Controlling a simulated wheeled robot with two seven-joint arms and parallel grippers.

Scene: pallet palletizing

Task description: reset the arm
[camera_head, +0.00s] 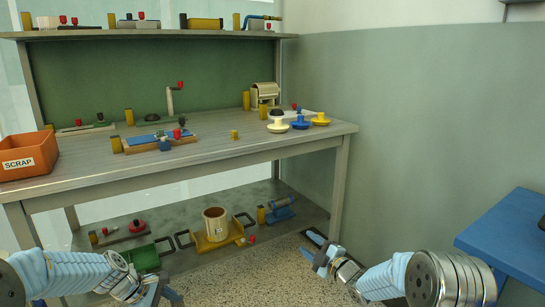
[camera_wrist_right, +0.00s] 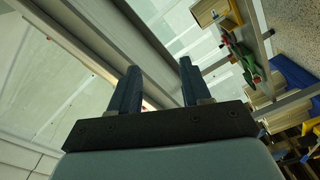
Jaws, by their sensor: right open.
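My right arm comes in from the lower right in the head view. Its gripper (camera_head: 311,247) is over the speckled floor beside the bench's lower shelf. In the right wrist view the two dark fingers of the right gripper (camera_wrist_right: 157,82) stand apart with nothing between them. My left arm comes in from the lower left. Its gripper (camera_head: 166,292) is at the bottom edge of the head view, in front of the lower shelf, and its fingers are too small and cut off to judge.
A grey workbench (camera_head: 230,150) holds an orange SCRAP bin (camera_head: 25,165), yellow and blue knobs (camera_head: 300,122) and several fixtures. Its lower shelf holds a tan cylinder (camera_head: 216,224) and a green part (camera_head: 142,258). A blue table (camera_head: 510,235) stands at the right. Floor between is clear.

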